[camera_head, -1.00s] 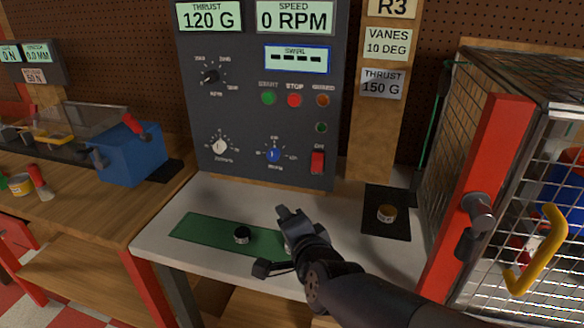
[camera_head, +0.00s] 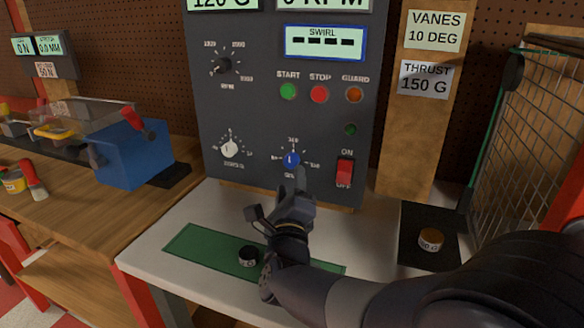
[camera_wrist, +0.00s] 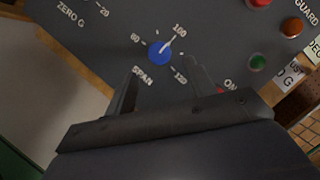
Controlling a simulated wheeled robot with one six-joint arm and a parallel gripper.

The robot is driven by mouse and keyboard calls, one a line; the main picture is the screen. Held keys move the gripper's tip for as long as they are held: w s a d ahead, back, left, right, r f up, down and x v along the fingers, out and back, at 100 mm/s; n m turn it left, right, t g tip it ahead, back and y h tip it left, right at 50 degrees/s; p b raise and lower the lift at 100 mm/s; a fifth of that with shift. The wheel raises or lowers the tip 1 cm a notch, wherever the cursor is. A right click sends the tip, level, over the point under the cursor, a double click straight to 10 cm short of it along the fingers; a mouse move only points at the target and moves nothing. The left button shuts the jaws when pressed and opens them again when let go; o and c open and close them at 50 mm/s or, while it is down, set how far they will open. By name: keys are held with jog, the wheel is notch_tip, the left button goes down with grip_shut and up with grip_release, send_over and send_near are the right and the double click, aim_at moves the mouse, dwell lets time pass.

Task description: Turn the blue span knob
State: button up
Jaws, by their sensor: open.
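The blue span knob (camera_head: 291,159) is on the lower part of the grey control panel, with a printed scale around it. In the wrist view the knob (camera_wrist: 160,53) lies beyond my fingers, between their tips in the picture, and its white pointer aims up and right near the 100 mark. My gripper (camera_head: 278,191) is in front of the panel, just below the knob. In the wrist view my gripper (camera_wrist: 160,78) has its two fingers apart with nothing between them. The fingers appear short of the knob, not touching it.
The white zero knob (camera_head: 229,148) is left of the span knob, and the red on/off switch (camera_head: 344,172) is close to its right. Below, a green mat (camera_head: 190,243) holds a small black part (camera_head: 249,256). A brass weight (camera_head: 431,239) sits on a black pad at right.

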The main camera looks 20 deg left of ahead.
aim_at(291, 164)
jog(key=x, duration=0.5)
jog(key=shift+w+p, duration=0.2)
jog(key=shift+p, duration=0.1)
jog(key=shift+c, duration=0.5)
jog(key=c, duration=0.9)
jog(key=shift+o, duration=0.2)
